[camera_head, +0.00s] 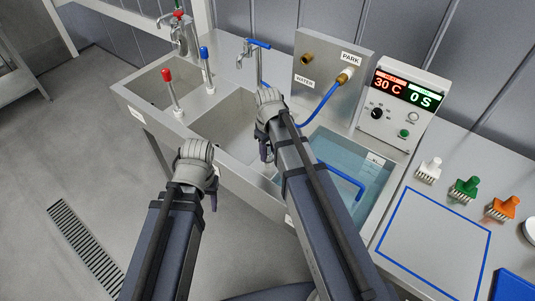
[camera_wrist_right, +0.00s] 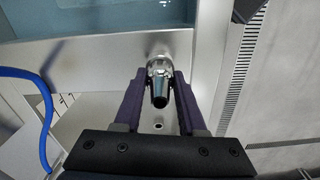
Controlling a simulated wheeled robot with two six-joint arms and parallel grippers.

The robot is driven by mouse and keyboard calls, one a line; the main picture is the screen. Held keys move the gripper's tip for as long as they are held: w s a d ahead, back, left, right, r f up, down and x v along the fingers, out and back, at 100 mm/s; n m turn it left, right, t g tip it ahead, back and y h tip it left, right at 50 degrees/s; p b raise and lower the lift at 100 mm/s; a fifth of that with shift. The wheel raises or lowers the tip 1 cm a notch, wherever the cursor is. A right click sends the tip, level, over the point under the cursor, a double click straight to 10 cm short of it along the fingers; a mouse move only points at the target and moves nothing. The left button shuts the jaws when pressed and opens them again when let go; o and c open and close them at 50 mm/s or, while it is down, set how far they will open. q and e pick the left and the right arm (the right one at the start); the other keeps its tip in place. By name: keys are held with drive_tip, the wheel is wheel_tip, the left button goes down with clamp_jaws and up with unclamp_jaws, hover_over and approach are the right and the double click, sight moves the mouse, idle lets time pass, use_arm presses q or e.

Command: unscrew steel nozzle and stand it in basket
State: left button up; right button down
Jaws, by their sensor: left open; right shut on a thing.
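The steel nozzle (camera_wrist_right: 160,84), shiny with a dark end, is between the two fingers of my right gripper (camera_wrist_right: 160,75) in the right wrist view. The gripper is shut on it. In the head view my right wrist is over the sink area left of the water bath, and its forearm hides the nozzle. My left gripper (camera_head: 212,195) is open and empty in front of the sink; its fingers are mostly hidden by its wrist. A blue bar (camera_head: 345,182) like a handle shows in the bath; I cannot make out the basket itself.
The water bath (camera_head: 385,205) lies right of my right forearm. A control box (camera_head: 403,105) reads 30 C and 0 S. A blue hose (camera_head: 322,105) runs from the PARK fitting (camera_head: 345,76). Several brushes (camera_head: 465,187) stand at right, beside a blue-outlined clear area (camera_head: 435,240).

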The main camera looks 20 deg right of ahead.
drive_tip(key=n, duration=0.7)
drive_tip(key=n, duration=1)
drive_tip(key=shift+n, duration=0.8)
drive_tip(key=shift+r+n, duration=0.1)
drive_tip(key=shift+n, duration=1)
drive_tip(key=n, duration=0.3)
